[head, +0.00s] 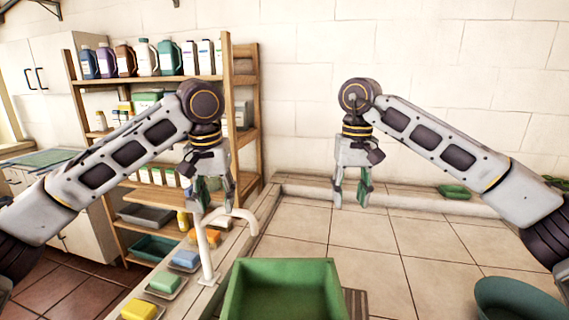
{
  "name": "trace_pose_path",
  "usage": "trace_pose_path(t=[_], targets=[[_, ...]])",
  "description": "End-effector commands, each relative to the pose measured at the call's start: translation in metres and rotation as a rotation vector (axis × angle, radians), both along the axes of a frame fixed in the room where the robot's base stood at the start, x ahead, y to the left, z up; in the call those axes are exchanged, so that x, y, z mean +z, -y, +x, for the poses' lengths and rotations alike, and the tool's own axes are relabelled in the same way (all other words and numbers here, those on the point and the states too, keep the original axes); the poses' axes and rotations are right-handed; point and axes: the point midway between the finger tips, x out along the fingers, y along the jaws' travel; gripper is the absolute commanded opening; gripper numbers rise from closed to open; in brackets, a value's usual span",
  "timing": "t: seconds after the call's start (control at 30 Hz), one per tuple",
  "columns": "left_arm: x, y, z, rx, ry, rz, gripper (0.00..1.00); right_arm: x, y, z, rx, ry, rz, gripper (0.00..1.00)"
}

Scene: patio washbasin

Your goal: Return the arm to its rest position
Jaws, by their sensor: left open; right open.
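My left arm comes in from the left, and its gripper (215,205) hangs fingers-down over the white tap (205,245), in front of the wooden shelf. My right arm comes in from the right, and its gripper (351,200) hangs fingers-down above the tiled floor, behind the green basin (283,262). Both grippers are open, with no object seen between the fingers. I cannot tell whether the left fingers touch the tap or only overlap it in the picture.
A wooden shelf (165,78) with bottles and boxes stands at the back left. Several soaps and sponges, such as a yellow one (139,310), lie on the ledge left of the basin. A round green tub (518,300) is at the lower right.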

Motion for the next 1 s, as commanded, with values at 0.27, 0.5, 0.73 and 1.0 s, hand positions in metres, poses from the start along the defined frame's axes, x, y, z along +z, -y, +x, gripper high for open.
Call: trace_pose_path(t=[0.27, 0.5, 0.73, 1.0], targets=[[0.013, 0.000, 0.000, 0.000, -0.001, 0.000, 0.42, 0.013, 0.000, 0.000, 0.000, -0.001, 0.000, 0.42], [0.019, 0.000, 0.000, 0.000, -0.001, 0.000, 0.42, 0.019, 0.000, 0.000, 0.000, -0.001, 0.000, 0.42], [0.025, 0.000, 0.000, 0.000, -0.001, 0.000, 0.42, 0.025, 0.000, 0.000, 0.000, -0.001, 0.000, 0.42], [0.023, 0.000, 0.000, 0.000, -0.001, 0.000, 0.42, 0.023, 0.000, 0.000, 0.000, -0.001, 0.000, 0.42]])
